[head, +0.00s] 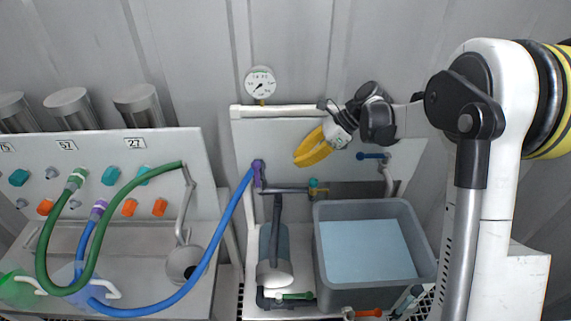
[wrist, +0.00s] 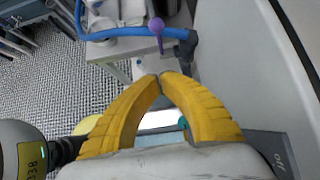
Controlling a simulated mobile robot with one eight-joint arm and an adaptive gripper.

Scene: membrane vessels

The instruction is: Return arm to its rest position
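My arm reaches in from the right in the head view, bent, with my gripper (head: 300,160) up in the air in front of the grey back panel. Its yellow fingers point down and left. In the wrist view the curved yellow fingers of my gripper (wrist: 160,76) come together at the tips. Nothing shows held between them. My gripper is apart from the gauge, pipes and basin.
A grey basin (head: 325,270) of bluish liquid stands below my gripper. A pressure gauge (head: 260,84) tops the white pipe (head: 275,112). A blue hose (head: 225,235) runs left to a panel with a green hose (head: 125,195). A blue-handled valve (head: 370,156) sits right of my gripper.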

